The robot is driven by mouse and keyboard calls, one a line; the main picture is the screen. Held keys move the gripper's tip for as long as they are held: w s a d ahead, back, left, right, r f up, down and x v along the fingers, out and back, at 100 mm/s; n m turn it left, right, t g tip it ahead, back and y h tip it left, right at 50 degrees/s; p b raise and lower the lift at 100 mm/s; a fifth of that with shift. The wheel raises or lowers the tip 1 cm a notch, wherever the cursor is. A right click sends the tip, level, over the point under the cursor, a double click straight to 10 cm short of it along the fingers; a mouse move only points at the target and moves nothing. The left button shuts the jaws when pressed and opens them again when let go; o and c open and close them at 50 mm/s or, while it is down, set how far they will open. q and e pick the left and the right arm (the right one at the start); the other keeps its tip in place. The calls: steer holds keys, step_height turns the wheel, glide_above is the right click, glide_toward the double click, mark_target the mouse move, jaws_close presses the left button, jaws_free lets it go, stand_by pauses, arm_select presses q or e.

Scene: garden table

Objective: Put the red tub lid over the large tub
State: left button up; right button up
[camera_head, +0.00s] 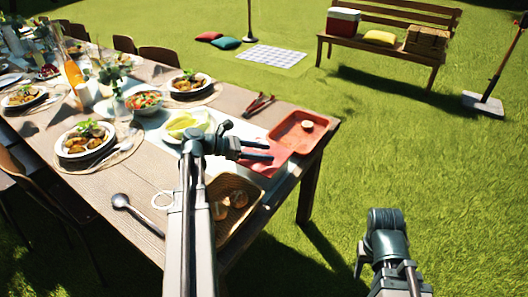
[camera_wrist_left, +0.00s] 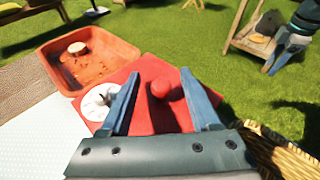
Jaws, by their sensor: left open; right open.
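The large tub is an open, shallow orange-red tray (camera_head: 290,121) near the table's right corner, with a small round pale item inside. It also shows at upper left in the left wrist view (camera_wrist_left: 112,58). The flat red lid (camera_head: 268,168) lies beside it, partly hidden by my left gripper. In the left wrist view the lid (camera_wrist_left: 148,72) has a rounded red knob (camera_wrist_left: 167,88). My left gripper (camera_head: 272,151) is open and empty, its fingers (camera_wrist_left: 163,97) either side of the knob in that view; contact cannot be told. My right gripper (camera_head: 362,258) is open, off the table over grass.
A white ring-like item (camera_wrist_left: 94,102) sits by the lid's left edge. A wicker basket (camera_head: 232,182) with rolls stands near the lid. Tongs (camera_head: 259,104), a bowl of green slices (camera_head: 187,123) and a ladle (camera_head: 123,202) are around. Grass lies beyond the table edge.

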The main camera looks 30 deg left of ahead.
arm_select(q)
steer(key=shift+p+v, duration=2.05)
steer(key=shift+v, duration=4.7)
arm_select(e)
steer(key=shift+r, duration=2.15)
arm_select(q)
steer(key=shift+d, duration=0.1)
arm_select(e)
steer(key=shift+s, duration=0.1)
